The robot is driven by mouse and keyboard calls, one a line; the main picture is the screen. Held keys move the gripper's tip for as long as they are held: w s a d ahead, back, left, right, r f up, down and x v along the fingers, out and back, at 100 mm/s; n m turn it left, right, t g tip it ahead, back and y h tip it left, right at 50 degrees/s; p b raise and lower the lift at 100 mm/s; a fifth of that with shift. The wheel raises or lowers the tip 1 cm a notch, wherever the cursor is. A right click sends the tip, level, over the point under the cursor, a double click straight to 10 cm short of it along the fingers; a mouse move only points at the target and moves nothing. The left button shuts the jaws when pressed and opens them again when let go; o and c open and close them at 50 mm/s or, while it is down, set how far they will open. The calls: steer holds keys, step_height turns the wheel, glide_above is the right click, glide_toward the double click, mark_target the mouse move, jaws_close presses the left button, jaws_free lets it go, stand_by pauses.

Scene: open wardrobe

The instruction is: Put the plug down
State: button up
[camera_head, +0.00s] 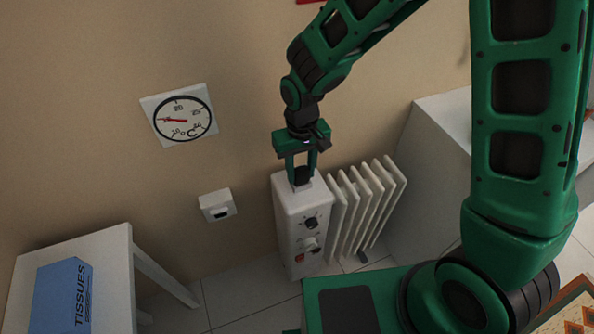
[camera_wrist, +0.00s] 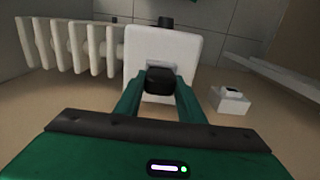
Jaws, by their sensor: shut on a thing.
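My gripper (camera_head: 302,177) is shut on a black plug (camera_head: 302,175) above the top of the white heater (camera_head: 292,222). In the wrist view the plug (camera_wrist: 160,80) sits between the two green fingertips (camera_wrist: 160,84). A pale recess in the heater's top (camera_wrist: 140,60) lies right by the plug. I cannot tell whether the plug touches it. A white wall socket (camera_head: 217,205) with a dark slot is left of the heater; it also shows at the right of the wrist view (camera_wrist: 231,99).
The heater's ribs (camera_head: 367,205) stand to the right of its control box. A white table (camera_head: 120,255) with a blue tissue box (camera_head: 63,297) is at the lower left. A round thermometer (camera_head: 181,115) hangs on the wall. A white cabinet (camera_head: 425,170) stands at the right.

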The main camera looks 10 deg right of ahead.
mark_target(301, 169)
steer(key=shift+f, duration=0.3)
steer(key=shift+c, duration=0.5)
steer(key=shift+s+f, duration=0.1)
steer(key=shift+f, duration=0.15)
jaws_close()
steer(key=shift+s+f, duration=0.3)
steer(key=o, duration=1.3)
jaws_free()
steer(key=shift+c, duration=0.2)
steer(key=shift+w+r, duration=0.25)
steer(key=shift+r, duration=0.05)
step_height(301, 169, up, 13)
steer(key=shift+w+f, duration=0.1)
steer(key=shift+f, duration=0.1)
